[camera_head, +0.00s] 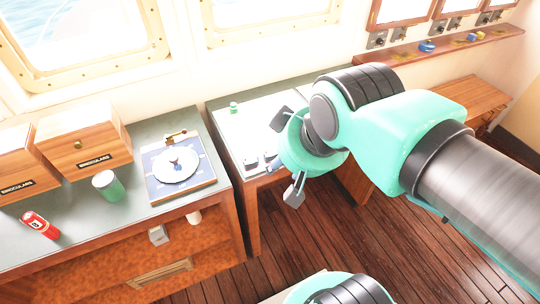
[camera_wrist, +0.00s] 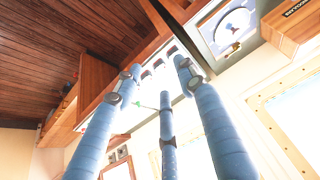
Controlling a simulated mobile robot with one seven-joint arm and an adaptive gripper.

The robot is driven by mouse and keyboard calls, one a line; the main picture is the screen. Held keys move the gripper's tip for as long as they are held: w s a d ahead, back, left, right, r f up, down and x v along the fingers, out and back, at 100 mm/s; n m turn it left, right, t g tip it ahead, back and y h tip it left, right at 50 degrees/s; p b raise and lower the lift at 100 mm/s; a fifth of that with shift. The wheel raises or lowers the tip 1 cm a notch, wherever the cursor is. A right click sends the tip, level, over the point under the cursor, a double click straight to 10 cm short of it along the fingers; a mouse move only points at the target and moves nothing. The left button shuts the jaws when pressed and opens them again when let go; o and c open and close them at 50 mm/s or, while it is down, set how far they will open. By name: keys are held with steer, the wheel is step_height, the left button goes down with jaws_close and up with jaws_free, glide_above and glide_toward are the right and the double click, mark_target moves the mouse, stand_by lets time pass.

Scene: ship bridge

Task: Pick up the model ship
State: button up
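I cannot make out a model ship for certain. A small blue and red object (camera_head: 175,162) sits on a white round plate (camera_head: 188,174) on the left counter and is too small to identify. It also shows near the top of the wrist view (camera_wrist: 235,29). A small brown and yellow item (camera_head: 178,135) lies just behind the plate. My gripper (camera_head: 284,160) is right of the plate, near the front edge of the middle desk, with its fingers spread and nothing between them. The spread fingers also show in the wrist view (camera_wrist: 156,84).
The middle desk has a white top (camera_head: 250,135). A wall shelf (camera_head: 450,46) holds small blue and yellow items. Wooden floor (camera_head: 330,240) is open in front.

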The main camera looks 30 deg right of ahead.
steer(key=shift+o, duration=1.4)
steer(key=w+f+n+g+h+p, duration=0.25)
steer(key=w+n+p, duration=0.45)
steer(key=w+n, duration=0.6)
steer(key=w+a+f+n+p, duration=0.2)
steer(key=w+f+n+p, duration=0.1)
steer(key=w+f+n, duration=0.2)
steer(key=w+a+f+n+g+h+p, duration=0.1)
steer(key=w+a+f+n+p, duration=0.1)
steer(key=w+a+f+n, duration=0.1)
step_height(320, 180, down, 2)
steer(key=shift+w+a+f+n+p, duration=0.25)
steer(key=shift+w+a+n+p, duration=0.15)
steer(key=shift+w+n, duration=0.65)
steer(key=shift+s+d+h, duration=0.1)
steer(key=shift+s+h, duration=0.1)
steer(key=shift+h, duration=0.05)
